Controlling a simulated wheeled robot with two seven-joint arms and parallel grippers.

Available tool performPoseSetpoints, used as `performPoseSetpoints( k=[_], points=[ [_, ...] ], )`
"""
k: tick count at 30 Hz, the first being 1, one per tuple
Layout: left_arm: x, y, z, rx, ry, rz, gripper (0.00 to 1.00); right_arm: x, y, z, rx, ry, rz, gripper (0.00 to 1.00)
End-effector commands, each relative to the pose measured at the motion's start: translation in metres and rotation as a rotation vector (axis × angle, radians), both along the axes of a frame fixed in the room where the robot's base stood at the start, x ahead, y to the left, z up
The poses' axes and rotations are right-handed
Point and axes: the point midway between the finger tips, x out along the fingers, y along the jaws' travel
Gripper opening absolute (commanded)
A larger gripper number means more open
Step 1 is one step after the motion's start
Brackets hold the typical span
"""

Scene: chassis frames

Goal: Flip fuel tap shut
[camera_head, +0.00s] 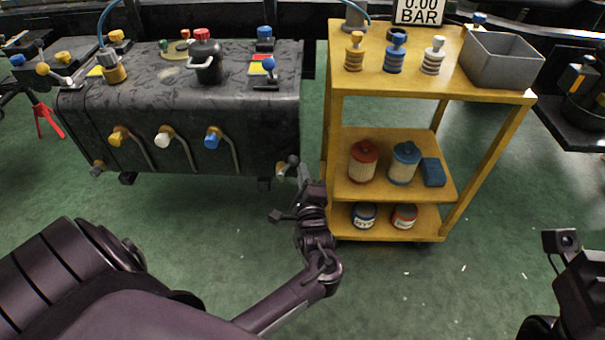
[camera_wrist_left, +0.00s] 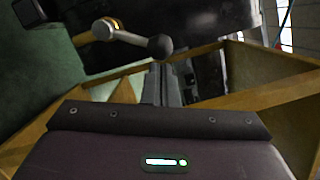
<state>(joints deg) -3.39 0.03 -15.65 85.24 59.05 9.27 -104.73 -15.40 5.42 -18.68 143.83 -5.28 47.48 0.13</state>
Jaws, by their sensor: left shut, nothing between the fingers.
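The fuel tap (camera_head: 283,168) sits at the lower right corner of the dark tank (camera_head: 190,110). In the left wrist view the tap (camera_wrist_left: 105,29) is a pale metal body with a yellowish ring, and its lever runs right to a black ball knob (camera_wrist_left: 160,47). My left gripper (camera_head: 304,172) is shut and empty, just right of the tap in the head view. In the left wrist view its fingers (camera_wrist_left: 168,80) point toward the knob and lie just below it; I cannot tell whether they touch. My right arm shows at the lower right, its fingers out of view.
A yellow cart (camera_head: 430,92) stands close to the right of my left gripper, with filters and cans on its shelves and a grey bin (camera_head: 503,60) on top. Yellow, white and blue handles line the tank's front. Green floor is open before the tank.

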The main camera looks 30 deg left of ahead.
Motion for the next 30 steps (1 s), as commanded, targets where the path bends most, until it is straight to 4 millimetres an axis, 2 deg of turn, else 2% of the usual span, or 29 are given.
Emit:
performPoseSetpoints(
  k=[5,16,30],
  points=[
    [-0.001,0.001,0.005,-0.029,-0.017,0.001,0.00,0.000,0.000,0.010,0.001,-0.002,0.000,0.36],
    [-0.002,0.004,0.006,-0.069,-0.042,0.001,0.00,0.002,0.000,0.008,0.000,0.028,0.002,0.36],
    [-0.005,0.008,0.013,-0.140,-0.086,0.003,0.00,0.001,-0.001,0.019,0.005,0.043,0.004,0.36]
  ],
)
